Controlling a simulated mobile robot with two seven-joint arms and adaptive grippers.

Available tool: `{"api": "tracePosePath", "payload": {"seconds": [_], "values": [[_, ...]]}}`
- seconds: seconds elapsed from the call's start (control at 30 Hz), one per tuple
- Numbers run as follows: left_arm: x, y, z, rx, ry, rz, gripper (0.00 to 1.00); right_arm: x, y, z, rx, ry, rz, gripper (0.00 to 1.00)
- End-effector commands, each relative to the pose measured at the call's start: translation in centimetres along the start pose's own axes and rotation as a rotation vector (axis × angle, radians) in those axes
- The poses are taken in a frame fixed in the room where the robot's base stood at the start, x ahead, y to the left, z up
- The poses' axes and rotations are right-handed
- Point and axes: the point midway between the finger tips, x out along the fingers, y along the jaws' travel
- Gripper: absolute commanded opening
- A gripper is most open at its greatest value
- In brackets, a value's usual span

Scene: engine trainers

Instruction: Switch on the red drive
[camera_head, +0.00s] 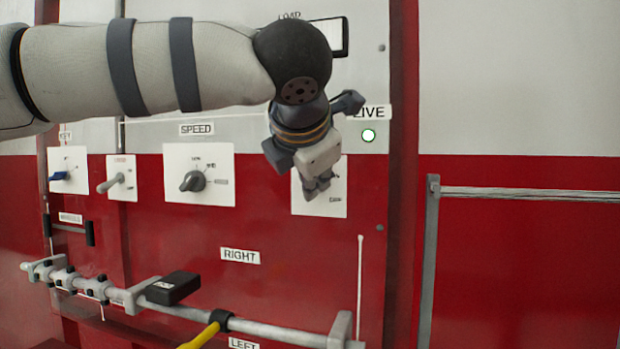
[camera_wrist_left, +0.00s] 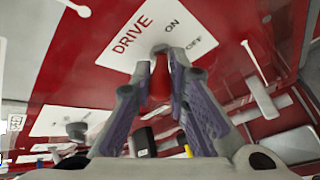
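The drive switch plate (camera_head: 335,205) is a white panel on the red lower part of the wall, mostly hidden behind my left gripper (camera_head: 318,190) in the head view. In the left wrist view the plate (camera_wrist_left: 122,48) reads DRIVE, with ON and OFF marks. A red switch handle (camera_wrist_left: 160,82) stands out from it between the fingers of my left gripper (camera_wrist_left: 161,75). The fingers are close together, one on each side of the handle, and appear to touch it. Which mark the handle points to is unclear. My right gripper is not in view.
A pale round lamp (camera_head: 368,135) sits under the LIVE label. Left of the drive plate are a SPEED dial (camera_head: 193,181), a grey toggle (camera_head: 116,181) and a blue key switch (camera_head: 60,175). Below runs a grey rail (camera_head: 270,331) with a black block (camera_head: 173,288) and a yellow handle (camera_head: 203,336).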

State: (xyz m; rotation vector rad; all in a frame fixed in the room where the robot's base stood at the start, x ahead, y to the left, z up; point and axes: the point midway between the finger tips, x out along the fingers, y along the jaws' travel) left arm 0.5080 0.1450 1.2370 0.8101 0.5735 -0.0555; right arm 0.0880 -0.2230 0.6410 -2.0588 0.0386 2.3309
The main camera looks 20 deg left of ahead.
Motion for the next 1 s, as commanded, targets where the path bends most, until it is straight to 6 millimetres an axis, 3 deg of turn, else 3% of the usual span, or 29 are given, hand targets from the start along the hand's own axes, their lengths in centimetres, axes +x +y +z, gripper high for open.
{"api": "tracePosePath", "payload": {"seconds": [0.1, 0.43, 0.8, 1.0], "values": [[-0.2, 0.2, 0.1, -0.002, -0.004, 0.004, 0.36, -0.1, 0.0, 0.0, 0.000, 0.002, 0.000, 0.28], [-0.8, 0.1, 0.1, -0.001, -0.002, 0.002, 0.36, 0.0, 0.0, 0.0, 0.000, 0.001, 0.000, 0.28], [-9.9, 0.1, 0.1, -0.001, -0.005, 0.004, 0.36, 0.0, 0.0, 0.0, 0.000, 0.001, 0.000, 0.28], [-12.0, 0.1, 0.0, -0.001, -0.003, 0.002, 0.36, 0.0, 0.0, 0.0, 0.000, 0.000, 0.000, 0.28]]}}
